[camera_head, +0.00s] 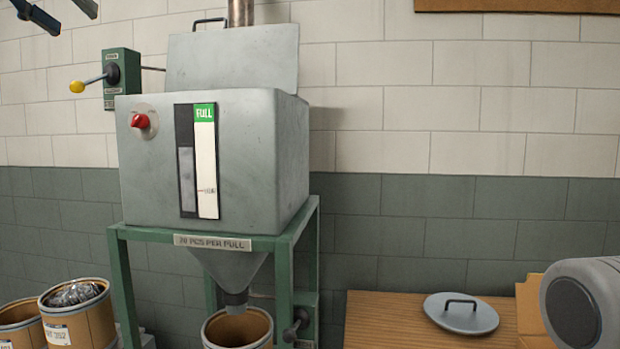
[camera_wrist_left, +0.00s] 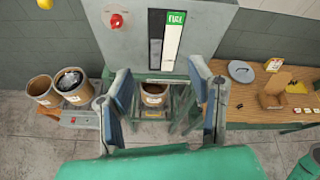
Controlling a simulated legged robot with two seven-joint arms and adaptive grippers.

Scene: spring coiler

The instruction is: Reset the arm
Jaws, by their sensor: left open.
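My left gripper (camera_head: 62,14) is at the top left corner of the head view, with its two fingers apart and nothing between them. It is above the lever with a yellow knob (camera_head: 77,86), apart from it. The lever sticks out to the left from a green box (camera_head: 121,78) on the hopper's left side. In the left wrist view, the gripper (camera_wrist_left: 160,82) has its fingers spread wide, with the hopper's front beyond them. The yellow knob (camera_wrist_left: 45,4) shows at the top edge there. My right gripper is not in view.
A grey hopper (camera_head: 258,160) with a red knob and a "FULL" gauge stands on a green frame. A brown drum (camera_head: 238,328) is under its spout. Drums (camera_head: 82,322) stand at the left. A wooden table (camera_head: 385,318) at the right holds a round lid (camera_head: 461,314).

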